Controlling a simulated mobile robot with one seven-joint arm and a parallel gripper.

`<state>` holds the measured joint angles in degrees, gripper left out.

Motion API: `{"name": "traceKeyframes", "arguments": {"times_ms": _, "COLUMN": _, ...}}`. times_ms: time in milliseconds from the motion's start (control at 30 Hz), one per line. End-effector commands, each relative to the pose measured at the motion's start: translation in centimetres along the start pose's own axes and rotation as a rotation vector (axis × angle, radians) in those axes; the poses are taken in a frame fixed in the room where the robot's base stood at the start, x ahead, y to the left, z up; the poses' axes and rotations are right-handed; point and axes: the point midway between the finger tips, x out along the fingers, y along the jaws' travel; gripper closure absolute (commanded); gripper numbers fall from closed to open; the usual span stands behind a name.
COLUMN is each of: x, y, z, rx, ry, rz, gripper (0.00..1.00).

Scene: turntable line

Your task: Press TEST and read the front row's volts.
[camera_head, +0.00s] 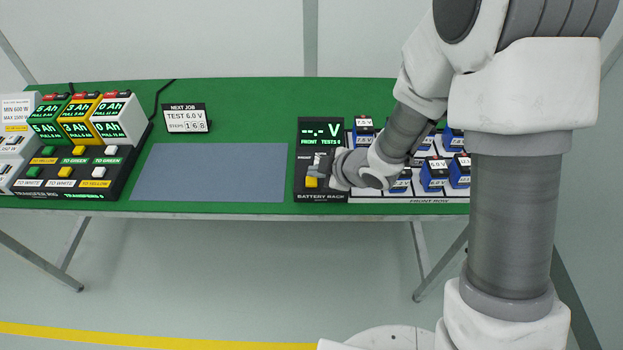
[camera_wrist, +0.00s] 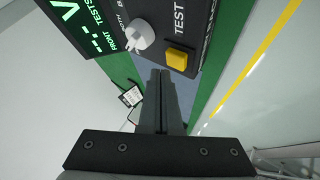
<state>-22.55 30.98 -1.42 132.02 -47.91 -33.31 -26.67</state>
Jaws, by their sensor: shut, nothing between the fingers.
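The battery rack's black panel (camera_head: 301,170) stands at the right half of the green table. Its display (camera_head: 320,133) shows dashes before a V in green, with a line about front tests below. The yellow TEST button (camera_head: 311,182) is low on the panel; it also shows in the wrist view (camera_wrist: 178,59), beside a white knob (camera_wrist: 141,35). My gripper (camera_wrist: 160,74) is shut and empty, its tips just short of the button in the picture; contact cannot be told. Blue batteries (camera_head: 433,178) stand in the front row, partly hidden by my arm.
A card (camera_head: 184,114) reads NEXT JOB, TEST 6.0 V. A grey mat (camera_head: 208,172) lies bare mid-table. At left, a black transfer unit (camera_head: 95,188) with coloured buttons carries green, yellow and white blocks. A blue battery (camera_head: 363,125) stands in the rack's back row.

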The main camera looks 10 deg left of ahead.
Motion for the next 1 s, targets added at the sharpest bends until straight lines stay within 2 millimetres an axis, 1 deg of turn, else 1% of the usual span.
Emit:
{"name": "traceKeyframes", "arguments": {"times_ms": 400, "x": 0.02, "y": -0.02, "z": 0.02, "rx": 0.000, "ry": 0.000, "rz": 0.000, "gripper": 1.00}}
{"name": "traceKeyframes", "arguments": {"times_ms": 700, "x": 0.66, "y": -0.47, "z": 0.47, "rx": 0.000, "ry": 0.000, "rz": 0.000, "gripper": 1.00}}
{"name": "traceKeyframes", "arguments": {"times_ms": 1000, "x": 0.59, "y": -0.43, "z": 0.42, "rx": 0.000, "ry": 0.000, "rz": 0.000, "gripper": 1.00}}
